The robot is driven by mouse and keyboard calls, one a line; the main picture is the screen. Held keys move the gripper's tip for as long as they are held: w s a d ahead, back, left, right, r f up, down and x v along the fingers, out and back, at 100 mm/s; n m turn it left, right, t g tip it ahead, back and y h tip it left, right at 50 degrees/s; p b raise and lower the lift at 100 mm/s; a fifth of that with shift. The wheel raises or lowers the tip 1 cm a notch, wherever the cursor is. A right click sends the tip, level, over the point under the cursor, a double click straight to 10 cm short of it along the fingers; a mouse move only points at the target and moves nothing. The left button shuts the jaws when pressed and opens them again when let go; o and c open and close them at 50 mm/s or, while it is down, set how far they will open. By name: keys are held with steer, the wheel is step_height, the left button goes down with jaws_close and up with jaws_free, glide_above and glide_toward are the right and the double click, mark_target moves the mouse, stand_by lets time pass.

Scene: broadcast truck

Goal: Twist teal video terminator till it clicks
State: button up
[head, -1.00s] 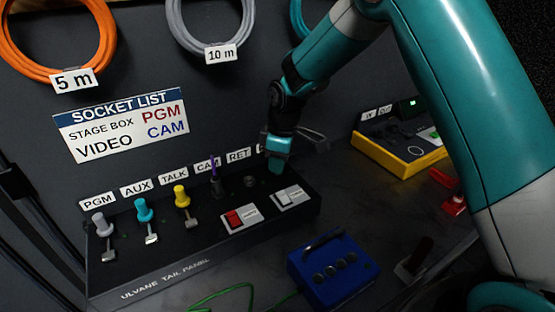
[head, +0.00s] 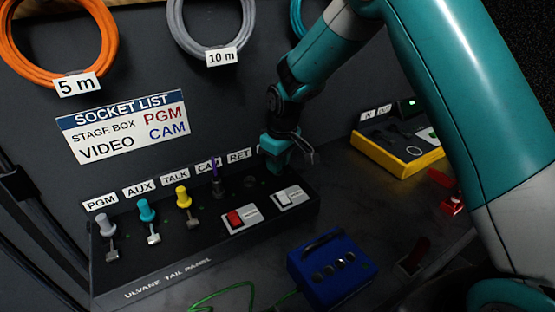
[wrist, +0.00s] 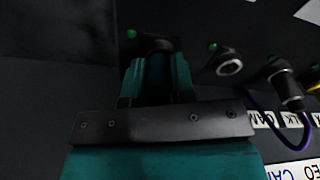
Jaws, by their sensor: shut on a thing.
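My gripper (wrist: 156,72) is shut at the rightmost socket of the black tail panel (head: 155,276). It also shows in the head view (head: 274,166), pointing down at the panel. The teal video terminator is between the fingers; its colour blends with theirs, and they hide most of it. A dark round collar (wrist: 152,44) shows just beyond the fingertips, at the socket. I cannot tell whether the terminator is fully seated. The socket list (head: 125,125) on the wall pairs VIDEO with CAM and STAGE BOX with PGM.
The neighbouring RET socket (wrist: 229,66) is empty. A dark connector with a purple loop (wrist: 292,92) stands at CAM. Grey (head: 106,223), teal (head: 146,210) and yellow (head: 182,196) plugs stand farther left. A blue box (head: 333,270) and a yellow-edged unit (head: 402,145) lie on the desk.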

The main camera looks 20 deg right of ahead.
stand_by(0.3)
steer(key=shift+m+p, duration=0.4)
steer(key=shift+m, duration=1.3)
steer(key=shift+m+h, duration=0.3)
steer(key=shift+m, duration=0.1)
steer(key=o, duration=0.9)
